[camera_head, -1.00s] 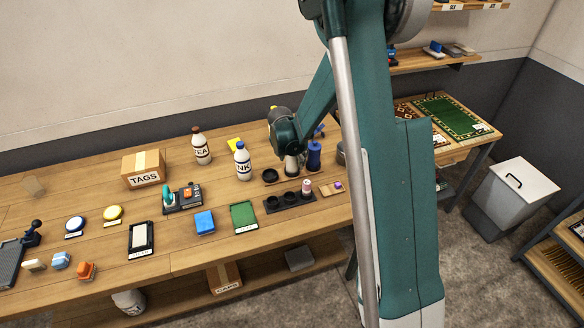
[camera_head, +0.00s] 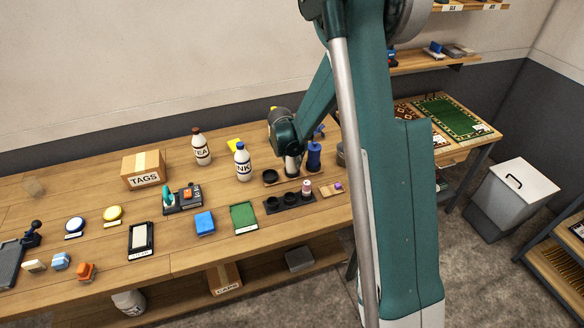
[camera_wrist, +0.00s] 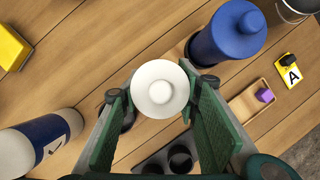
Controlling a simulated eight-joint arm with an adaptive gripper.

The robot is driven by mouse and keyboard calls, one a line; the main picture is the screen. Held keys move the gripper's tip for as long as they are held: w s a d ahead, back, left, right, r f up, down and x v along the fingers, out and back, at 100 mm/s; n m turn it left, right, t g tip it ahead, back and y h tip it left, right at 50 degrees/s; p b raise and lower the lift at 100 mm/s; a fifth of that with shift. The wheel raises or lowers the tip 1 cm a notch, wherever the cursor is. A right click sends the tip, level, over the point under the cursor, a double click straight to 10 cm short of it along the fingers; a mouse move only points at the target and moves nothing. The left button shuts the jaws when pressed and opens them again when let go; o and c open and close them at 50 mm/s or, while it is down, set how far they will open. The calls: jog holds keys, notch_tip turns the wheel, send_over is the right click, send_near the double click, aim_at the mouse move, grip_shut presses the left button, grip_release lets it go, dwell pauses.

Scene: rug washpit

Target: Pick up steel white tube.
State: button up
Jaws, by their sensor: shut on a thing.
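The steel white tube (camera_wrist: 160,88) shows from above in the wrist view, with a round white top and a small raised centre. My gripper (camera_wrist: 158,96) is shut on it, with one green finger on each side. In the head view the tube (camera_head: 292,165) is a small pale shape under my gripper (camera_head: 291,154), partly hidden by my wrist. It looks upright. I cannot tell whether its base touches the table or a holder.
A blue bottle (camera_wrist: 232,34) stands close at the right of the tube. A white and blue INK bottle (camera_head: 243,162) stands to the left. A dark rack with round cups (camera_head: 289,201) lies in front. A wooden tray with a purple piece (camera_wrist: 252,104) is at the right.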

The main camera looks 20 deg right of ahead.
jog(key=shift+r, duration=0.1)
jog(key=shift+r, duration=4.9)
